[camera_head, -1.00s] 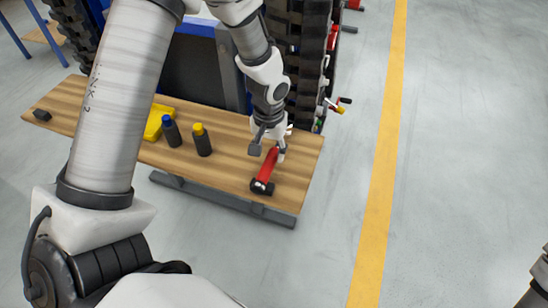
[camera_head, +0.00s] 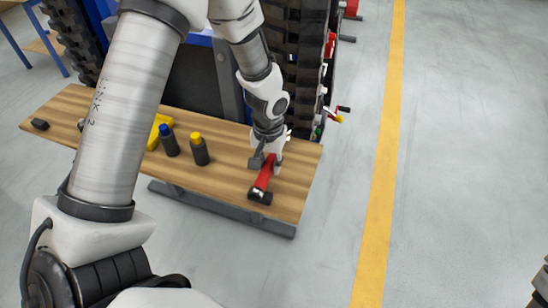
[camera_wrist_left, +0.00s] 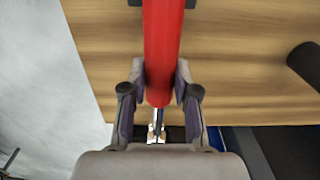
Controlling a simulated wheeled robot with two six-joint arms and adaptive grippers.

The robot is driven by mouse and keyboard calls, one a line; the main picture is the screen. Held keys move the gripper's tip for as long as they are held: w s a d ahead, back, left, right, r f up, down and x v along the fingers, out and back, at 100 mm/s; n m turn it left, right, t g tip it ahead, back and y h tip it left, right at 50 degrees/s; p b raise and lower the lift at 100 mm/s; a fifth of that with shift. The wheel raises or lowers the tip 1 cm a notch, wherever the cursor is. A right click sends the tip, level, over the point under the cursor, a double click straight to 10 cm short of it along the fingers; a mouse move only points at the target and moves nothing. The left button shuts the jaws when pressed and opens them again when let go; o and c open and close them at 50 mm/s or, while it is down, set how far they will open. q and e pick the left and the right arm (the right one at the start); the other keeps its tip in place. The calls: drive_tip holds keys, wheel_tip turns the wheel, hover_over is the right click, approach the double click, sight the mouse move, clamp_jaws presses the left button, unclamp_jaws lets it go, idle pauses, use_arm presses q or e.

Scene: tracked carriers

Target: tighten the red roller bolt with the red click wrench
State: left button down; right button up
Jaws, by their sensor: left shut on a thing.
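In the left wrist view the red handle (camera_wrist_left: 163,45) runs between the two fingers of the left gripper (camera_wrist_left: 160,92). Red parts (camera_head: 331,45) show along the side of the tracked carrier; I cannot tell which is the red roller bolt. My right gripper is out of view.
A crank-like handle (camera_head: 334,117) sticks out right.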

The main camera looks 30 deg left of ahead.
use_arm(q)
drive_tip(key=shift+r+p, duration=2.3)
drive_tip(key=shift+r, duration=0.85)
